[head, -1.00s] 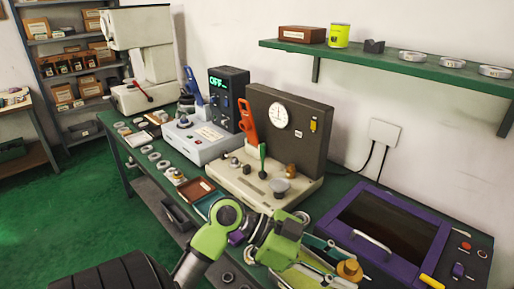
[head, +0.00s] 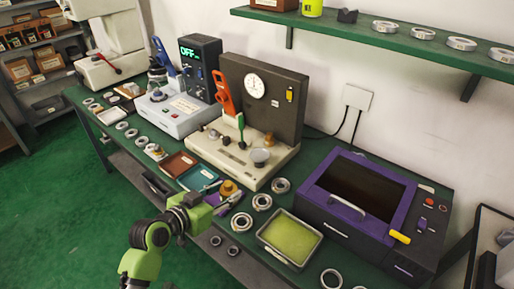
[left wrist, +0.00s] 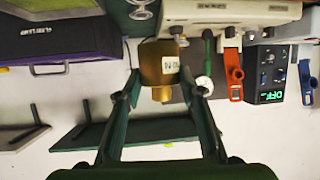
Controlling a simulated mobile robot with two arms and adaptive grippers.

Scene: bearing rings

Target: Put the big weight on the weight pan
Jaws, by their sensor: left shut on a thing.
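The big weight (head: 228,187) is a brass cylinder with a knob and a white label. My left gripper (head: 221,200) is shut on it and holds it near the front of the bench, left of and nearer than the pan. In the left wrist view the weight (left wrist: 151,64) is between the fingertips of the gripper (left wrist: 163,93), its label partly visible. The weight pan (head: 261,156) is a small grey dish on the cream base of the dial tester (head: 257,100); it looks empty. My right gripper is not in view.
A brown tray (head: 179,165) and a teal tray (head: 198,178) lie left of the held weight. Several bearing rings (head: 262,202) and a yellow-green tray (head: 290,240) lie to its right. A green lever (head: 240,126) stands beside the pan. A purple-fronted box (head: 361,195) is further right.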

